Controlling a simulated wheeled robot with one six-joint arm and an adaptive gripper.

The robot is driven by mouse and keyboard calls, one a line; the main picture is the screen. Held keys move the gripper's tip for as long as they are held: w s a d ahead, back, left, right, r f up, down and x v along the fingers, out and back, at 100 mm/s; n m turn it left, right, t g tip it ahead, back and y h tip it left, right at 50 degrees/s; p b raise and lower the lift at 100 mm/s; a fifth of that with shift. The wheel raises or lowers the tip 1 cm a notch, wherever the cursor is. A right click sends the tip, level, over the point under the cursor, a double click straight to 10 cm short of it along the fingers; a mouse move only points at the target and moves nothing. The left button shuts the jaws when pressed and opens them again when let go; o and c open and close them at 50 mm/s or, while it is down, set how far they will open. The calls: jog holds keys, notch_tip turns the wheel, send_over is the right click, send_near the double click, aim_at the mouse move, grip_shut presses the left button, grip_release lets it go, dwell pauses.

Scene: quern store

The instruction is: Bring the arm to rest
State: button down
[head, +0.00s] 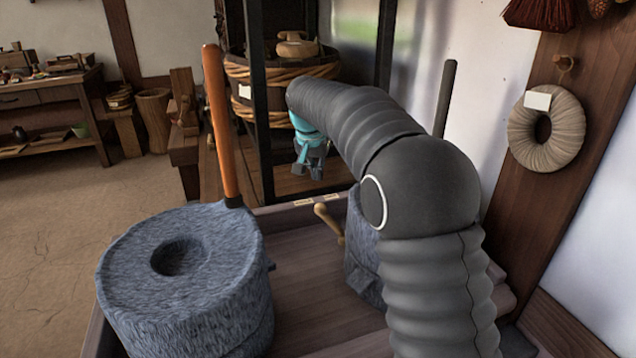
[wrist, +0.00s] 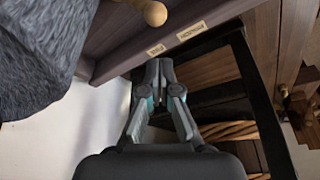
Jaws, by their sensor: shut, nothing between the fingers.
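My gripper (head: 309,166) hangs at the end of my bent grey arm, pointing down above the far edge of the wooden bench. In the wrist view my gripper (wrist: 160,75) is shut, its fingertips together with nothing between them. The fingertips show in front of the bench's far rim, with two small labels near them. I cannot tell the exact gap between fingers and rim.
A grey stone quern (head: 185,270) with an upright orange handle (head: 217,125) stands at the bench's left. A second stone (head: 362,250) with a wooden peg (head: 328,222) is partly hidden behind my arm. A black frame post (head: 258,110) stands beyond. A coiled ring (head: 546,150) hangs at right.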

jog(key=shift+n+t+y, duration=0.3)
jog(key=shift+n+t, duration=0.1)
jog(key=shift+n, duration=0.3)
jog(key=s+d+r, duration=0.2)
jog(key=s+d, duration=0.2)
jog(key=s, duration=0.2)
jog(key=s+d+r, duration=0.2)
jog(key=s+d, duration=0.1)
jog(key=s, duration=0.3)
jog(key=s+d+r, duration=0.3)
jog(key=s+d, duration=0.1)
jog(key=s, duration=0.1)
jog(key=shift+s+d, duration=0.3)
jog(key=shift+s, duration=0.1)
jog(key=s+d+f, duration=0.2)
jog(key=s+f, duration=0.1)
jog(key=s, duration=0.5)
jog(key=s+d+f+n, duration=0.1)
jog(key=s+d+f, duration=0.1)
jog(key=s, duration=0.5)
jog(key=s+d+f+t, duration=0.1)
jog(key=s+f, duration=0.3)
jog(key=s, duration=0.4)
jog(key=shift+s+d, duration=0.35)
jog(key=shift+d, duration=0.5)
